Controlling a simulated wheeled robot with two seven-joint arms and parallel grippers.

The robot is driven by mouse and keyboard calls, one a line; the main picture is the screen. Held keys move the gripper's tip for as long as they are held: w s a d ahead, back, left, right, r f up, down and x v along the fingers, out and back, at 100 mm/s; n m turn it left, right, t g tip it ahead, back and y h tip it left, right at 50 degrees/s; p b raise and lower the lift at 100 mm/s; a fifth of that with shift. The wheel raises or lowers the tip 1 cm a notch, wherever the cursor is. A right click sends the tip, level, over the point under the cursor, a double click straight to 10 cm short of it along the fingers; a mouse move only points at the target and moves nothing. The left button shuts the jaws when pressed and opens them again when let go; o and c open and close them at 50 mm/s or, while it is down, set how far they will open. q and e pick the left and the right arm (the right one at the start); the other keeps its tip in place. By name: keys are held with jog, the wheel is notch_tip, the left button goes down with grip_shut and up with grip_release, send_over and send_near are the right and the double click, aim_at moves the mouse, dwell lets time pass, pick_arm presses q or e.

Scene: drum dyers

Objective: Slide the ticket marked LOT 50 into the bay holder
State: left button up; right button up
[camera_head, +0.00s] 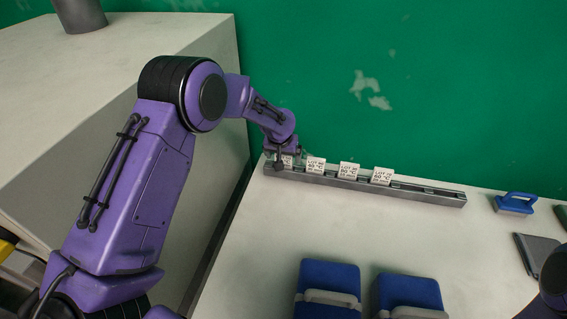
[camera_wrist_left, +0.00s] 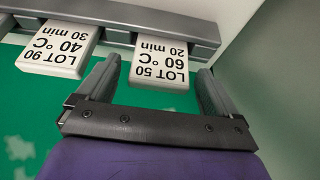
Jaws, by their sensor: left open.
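The LOT 50 ticket (camera_wrist_left: 160,68) is a white card reading 60 °C, 20 min, upside down in the left wrist view. It stands in a grey rail (camera_wrist_left: 175,28); in the head view it is the leftmost ticket (camera_head: 288,161), partly hidden by my gripper. My left gripper (camera_head: 281,160) is open at the rail's left end. In the left wrist view its fingers (camera_wrist_left: 157,82) lie on either side of the ticket, with gaps showing. Which thing is the bay holder I cannot tell. My right gripper is out of view.
The LOT 90 ticket (camera_wrist_left: 55,48) stands close beside, with two more tickets (camera_head: 349,170) (camera_head: 382,176) farther right. The rail's right part is empty. Two blue objects with grey ledges (camera_head: 329,276) (camera_head: 409,290) and a blue-handled item (camera_head: 515,204) are on the table. A green wall (camera_head: 440,90) stands behind.

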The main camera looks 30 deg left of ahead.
pick_arm(q)
jog(key=c, duration=1.1)
